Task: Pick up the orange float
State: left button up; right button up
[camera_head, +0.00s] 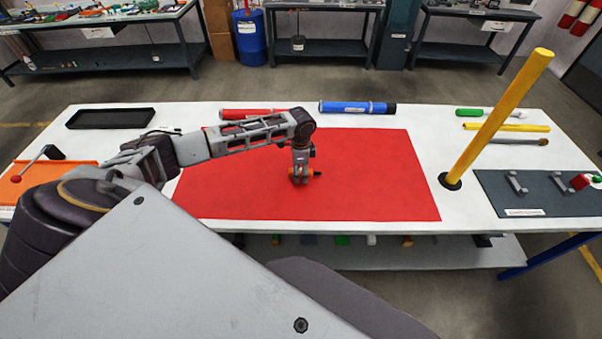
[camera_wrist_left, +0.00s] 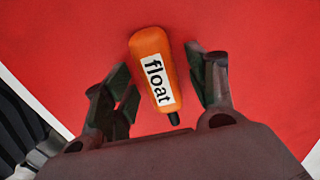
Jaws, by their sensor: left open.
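The orange float (camera_wrist_left: 146,52) has a white label reading "float" and a small black tip, and lies on the red mat (camera_head: 382,185). In the left wrist view it sits between the spread fingers of my left gripper (camera_wrist_left: 165,92), with a gap of red mat showing on each side. In the head view my left gripper (camera_head: 300,178) points down over the mat. My left gripper is open and holds nothing. My right gripper is not seen.
Red (camera_head: 240,113) and blue (camera_head: 345,107) tubes lie behind the mat. A yellow post (camera_head: 497,117) stands to its right, beside a dark fixture board (camera_head: 525,203). A black tray (camera_head: 110,117) and an orange board (camera_head: 35,187) are at the left. The mat around the gripper is clear.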

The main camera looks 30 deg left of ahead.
aim_at(301, 170)
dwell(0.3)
pick_arm(q)
jog(key=c, duration=1.1)
jog(key=shift+r, duration=5)
